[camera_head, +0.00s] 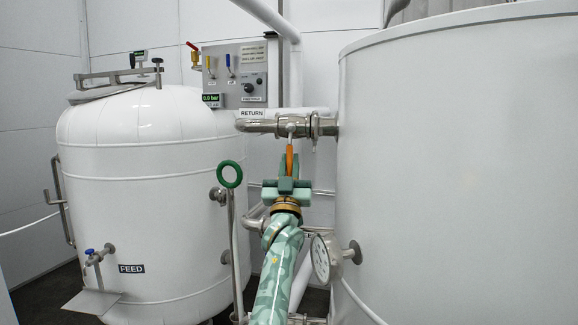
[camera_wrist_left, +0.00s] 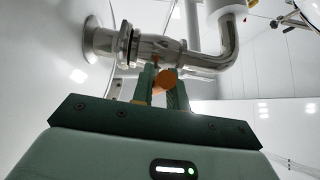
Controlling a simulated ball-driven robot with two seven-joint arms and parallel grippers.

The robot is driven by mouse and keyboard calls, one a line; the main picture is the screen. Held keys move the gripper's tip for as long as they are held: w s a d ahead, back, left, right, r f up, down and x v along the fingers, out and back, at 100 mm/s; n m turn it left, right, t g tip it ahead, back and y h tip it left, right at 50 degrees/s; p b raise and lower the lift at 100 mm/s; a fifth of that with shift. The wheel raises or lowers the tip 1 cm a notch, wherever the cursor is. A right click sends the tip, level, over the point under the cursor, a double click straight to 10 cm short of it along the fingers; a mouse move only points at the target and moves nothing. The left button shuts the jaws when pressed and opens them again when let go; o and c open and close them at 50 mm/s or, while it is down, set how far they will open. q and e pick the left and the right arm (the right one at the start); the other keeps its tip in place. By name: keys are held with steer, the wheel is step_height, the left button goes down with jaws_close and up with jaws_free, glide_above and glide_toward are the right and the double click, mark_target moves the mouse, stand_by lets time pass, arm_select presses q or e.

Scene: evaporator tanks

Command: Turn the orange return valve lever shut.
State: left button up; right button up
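The orange return valve lever (camera_head: 289,160) hangs down from the valve on the steel pipe beside the RETURN label. My left gripper (camera_head: 287,177) reaches up from below, with its fingers on either side of the lever's lower part. In the left wrist view the lever's orange end (camera_wrist_left: 163,80) shows between the two green fingers (camera_wrist_left: 161,92), overlapping the right one. The fingers are close together and look shut on the lever; the exact contact is partly hidden. My right gripper is in neither view.
A large white tank (camera_head: 460,160) stands close on the right, with a pressure gauge (camera_head: 325,258) low beside my arm. The FEED tank (camera_head: 150,200) and control panel (camera_head: 238,75) are behind.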

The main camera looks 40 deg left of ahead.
arm_select(q)
steer(key=o, duration=0.4)
steer(key=shift+w+d, duration=0.1)
steer(key=v, duration=0.5)
steer(key=shift+w+f, duration=0.1)
steer(key=s+d, duration=0.2)
steer(key=s, duration=0.1)
steer(key=s+d+p, duration=0.1)
steer(key=s+d, duration=0.1)
steer(key=s, duration=0.2)
steer(key=s+d, duration=0.2)
steer(key=s, duration=0.1)
steer(key=shift+s, duration=0.3)
